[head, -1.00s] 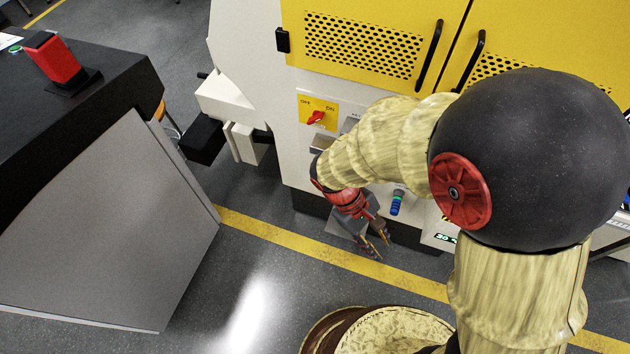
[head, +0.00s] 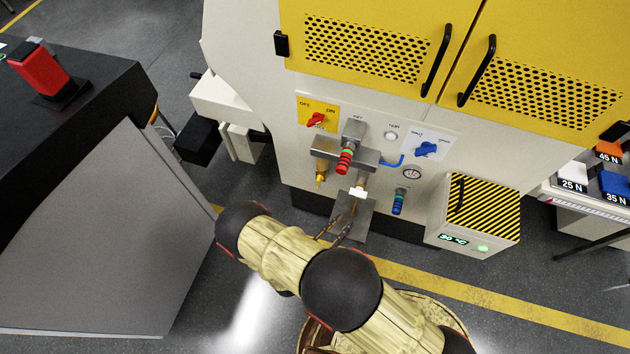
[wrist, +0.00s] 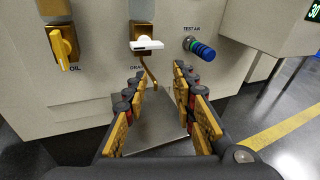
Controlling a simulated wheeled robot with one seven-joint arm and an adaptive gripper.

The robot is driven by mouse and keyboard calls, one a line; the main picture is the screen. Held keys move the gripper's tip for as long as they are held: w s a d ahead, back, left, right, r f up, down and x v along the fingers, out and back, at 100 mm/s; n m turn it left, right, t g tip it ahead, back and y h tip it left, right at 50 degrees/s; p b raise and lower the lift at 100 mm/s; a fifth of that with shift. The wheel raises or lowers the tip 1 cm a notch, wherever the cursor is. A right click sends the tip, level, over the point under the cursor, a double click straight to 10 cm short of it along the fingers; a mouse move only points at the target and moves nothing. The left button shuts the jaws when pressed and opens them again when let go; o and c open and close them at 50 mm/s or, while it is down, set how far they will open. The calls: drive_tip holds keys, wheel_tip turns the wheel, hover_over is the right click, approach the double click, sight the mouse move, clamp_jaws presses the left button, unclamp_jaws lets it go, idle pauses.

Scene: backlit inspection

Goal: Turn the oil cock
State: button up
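The oil cock is a yellow lever on a brass fitting, low on the machine's front panel. In the wrist view the oil cock (wrist: 63,47) is at the upper left, above the label OIL, with its lever roughly upright. It also shows in the head view (head: 320,178), small, under the left end of a metal block. My gripper (wrist: 158,78) is open and empty, its two padded fingers spread below and right of the oil cock, not touching it. In the head view my gripper (head: 337,233) is low in front of the panel, partly hidden by my arm.
Right of the oil cock is the drain cock (wrist: 147,44) with a white handle and bent spout over a grey metal tray (wrist: 150,130). Further right is a blue-green TEST AIR knob (wrist: 203,49). A striped box (head: 485,208) juts out right. A dark-topped bench (head: 100,85) stands left.

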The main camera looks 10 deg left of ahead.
drive_tip(key=w+a+f+n+t+y, duration=0.1)
drive_tip(key=w+a+n+t+y, duration=0.15)
drive_tip(key=a, duration=0.45)
drive_tip(key=y, duration=0.4)
approach(318, 185)
drive_tip(key=w, duration=0.2)
drive_tip(key=shift+n+t, duration=0.35)
drive_tip(key=w+b, duration=0.1)
drive_tip(key=w, duration=0.6)
drive_tip(key=shift+w+d+f+b, duration=0.15)
drive_tip(key=shift+w+b, duration=0.15)
drive_tip(key=shift+b, duration=0.1)
drive_tip(key=shift+c, duration=0.3)
clamp_jaws()
